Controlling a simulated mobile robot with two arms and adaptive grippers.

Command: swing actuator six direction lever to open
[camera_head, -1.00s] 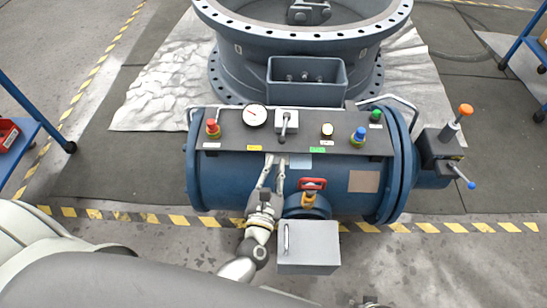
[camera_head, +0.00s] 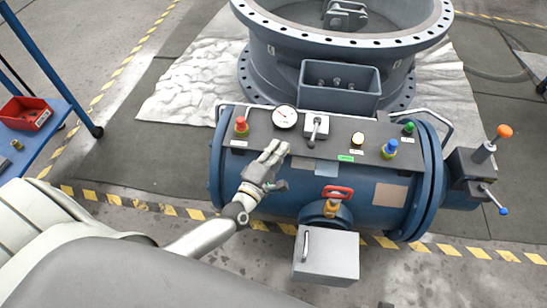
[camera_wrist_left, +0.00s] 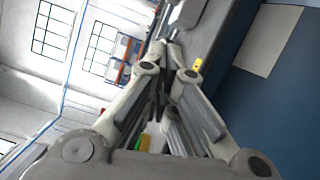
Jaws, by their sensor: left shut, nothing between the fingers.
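The actuator (camera_head: 300,180) is a blue horizontal cylinder with a dark panel on top. A small grey box on the panel carries a grey lever (camera_head: 315,128), which looks to point toward me, its free end low in the picture. I cannot read any label beside it. My left gripper (camera_head: 277,147) is over the panel's near edge, below and left of the lever and apart from it in the picture. Its fingers look shut and empty. In the left wrist view the fingers (camera_wrist_left: 168,55) point along a grey surface; I cannot make out the lever there. My right gripper is out of view.
A red handle (camera_head: 337,192) and a grey box (camera_head: 326,256) are in front. A large flanged valve (camera_head: 272,72) stands behind.

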